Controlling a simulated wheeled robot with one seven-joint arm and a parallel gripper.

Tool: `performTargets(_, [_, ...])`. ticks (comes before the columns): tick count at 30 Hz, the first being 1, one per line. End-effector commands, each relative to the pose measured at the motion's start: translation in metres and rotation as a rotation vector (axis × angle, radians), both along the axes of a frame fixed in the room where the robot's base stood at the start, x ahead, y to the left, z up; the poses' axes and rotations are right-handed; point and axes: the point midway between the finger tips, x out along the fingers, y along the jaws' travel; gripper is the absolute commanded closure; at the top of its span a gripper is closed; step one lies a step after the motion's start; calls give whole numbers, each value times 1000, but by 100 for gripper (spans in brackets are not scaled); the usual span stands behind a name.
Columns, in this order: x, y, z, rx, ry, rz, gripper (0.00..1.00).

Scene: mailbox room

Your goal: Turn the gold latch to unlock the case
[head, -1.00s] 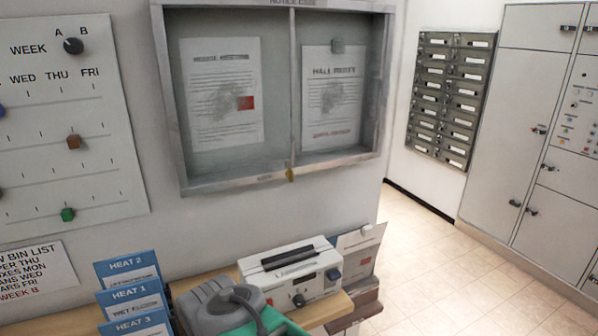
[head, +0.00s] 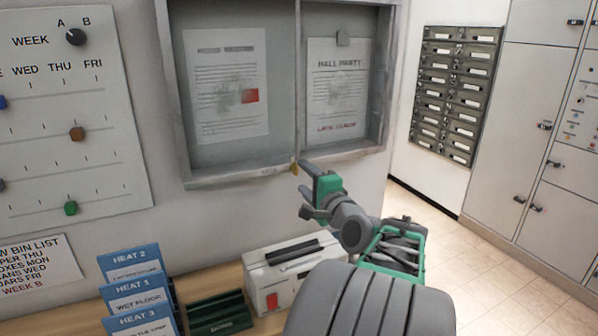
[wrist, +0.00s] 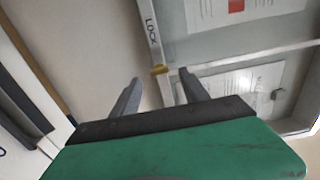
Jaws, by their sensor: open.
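The glass-fronted notice case (head: 240,180) hangs on the wall with two papers behind its panes. The small gold latch (head: 294,167) sits on the bottom frame where the centre divider meets it. In the wrist view the gold latch (wrist: 159,70) lies just beyond the fingertips, beside the word LOCK on the frame. My gripper (head: 304,188) is raised close below the latch in the head view. In the wrist view my gripper (wrist: 160,78) is open, with its two grey fingers spread and nothing between them. I cannot tell whether a finger touches the latch.
Below the case, a shelf (head: 215,275) holds a white box (head: 265,270) with a dark handle, a dark green tray (head: 220,312) and blue HEAT cards (head: 130,285). A board with sliding knobs (head: 75,120) hangs left. Mailboxes (head: 455,95) and grey cabinets (head: 540,130) stand right.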

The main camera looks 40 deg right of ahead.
Motion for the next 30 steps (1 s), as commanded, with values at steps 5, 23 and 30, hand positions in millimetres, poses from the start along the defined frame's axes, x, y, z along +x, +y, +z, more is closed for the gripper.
performTargets(5, [30,-8,1,0,2,2,47])
performTargets(23, [37,-11,-1,-3,3,-1,69])
performTargets(30, [37,-10,-1,-2,3,-1,88])
